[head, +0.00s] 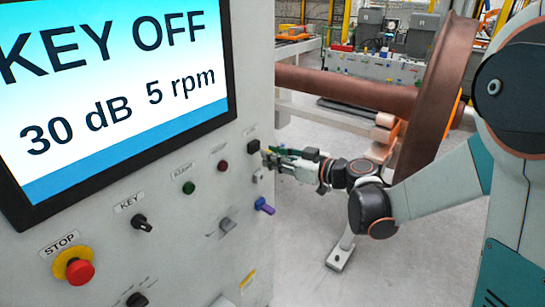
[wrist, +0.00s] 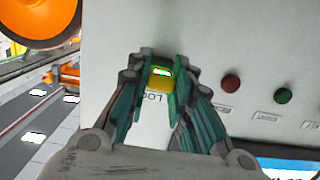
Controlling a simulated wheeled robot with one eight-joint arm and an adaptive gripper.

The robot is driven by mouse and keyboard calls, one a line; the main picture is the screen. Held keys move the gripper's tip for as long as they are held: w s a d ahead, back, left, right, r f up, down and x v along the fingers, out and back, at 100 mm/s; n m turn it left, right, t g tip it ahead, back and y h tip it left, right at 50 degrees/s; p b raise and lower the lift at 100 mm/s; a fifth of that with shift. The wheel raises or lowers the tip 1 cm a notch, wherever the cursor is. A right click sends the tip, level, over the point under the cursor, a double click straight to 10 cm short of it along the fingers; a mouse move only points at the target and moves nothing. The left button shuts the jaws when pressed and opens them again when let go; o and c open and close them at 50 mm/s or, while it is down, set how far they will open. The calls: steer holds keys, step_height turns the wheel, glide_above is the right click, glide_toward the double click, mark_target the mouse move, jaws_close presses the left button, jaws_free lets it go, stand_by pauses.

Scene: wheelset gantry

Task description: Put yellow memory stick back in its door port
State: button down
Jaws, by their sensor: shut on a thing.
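The yellow memory stick (wrist: 160,82) sits between my fingertips in the wrist view, with a pale patch on its end. My gripper (wrist: 160,88) is shut on it, close in front of the light grey panel face. The stick appears at or very near the panel above a partly hidden label starting "LO"; I cannot tell how far it is in a port. In the head view my gripper (head: 270,158) reaches the right edge of the panel (head: 185,240), and its fingers hide the stick and the port.
A blue-purple stick (head: 264,207) protrudes from the panel below my gripper. A black key switch (head: 142,223), a green button (head: 189,187) and a red stop knob (head: 79,272) stick out nearby. A large brown wheelset (head: 437,95) stands behind my arm. Grey floor is open below.

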steer(key=shift+v, duration=1)
steer(key=shift+f, duration=0.3)
